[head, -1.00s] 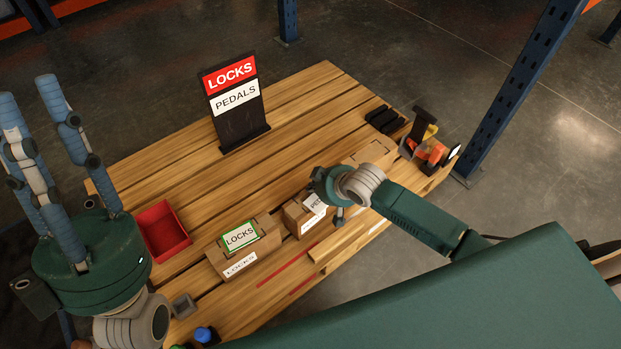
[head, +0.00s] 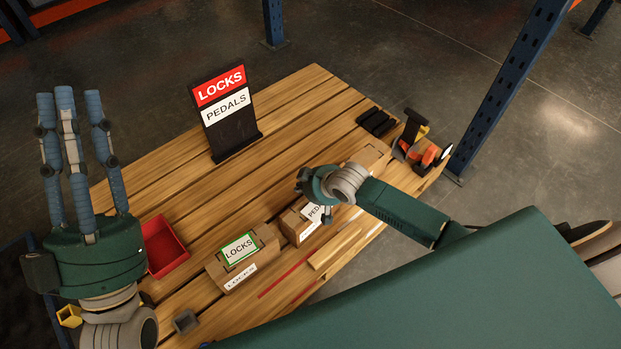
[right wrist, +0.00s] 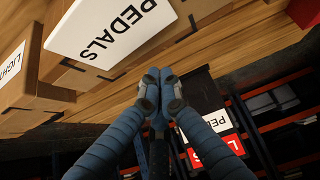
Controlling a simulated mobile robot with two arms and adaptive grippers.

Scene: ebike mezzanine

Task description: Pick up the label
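A white PEDALS label (head: 314,213) lies on a small cardboard box (head: 298,229), partly covered by my right gripper (head: 306,190) in the head view. In the right wrist view the PEDALS label (right wrist: 115,30) lies on its box, just beyond the blue fingertips (right wrist: 160,82). Those fingertips meet, with nothing visible between them, and look apart from the label. A green-edged LOCKS label (head: 239,249) lies on the box to the left. My left gripper (head: 75,100) is empty at the far left, its fingers upright and spread apart.
A red bin (head: 164,247) stands beside my left gripper. A black stand (head: 232,133) with LOCKS and PEDALS signs is at the back of the wooden table. Black grips (head: 377,122) and orange tools (head: 430,155) lie at the right. The table's middle is clear.

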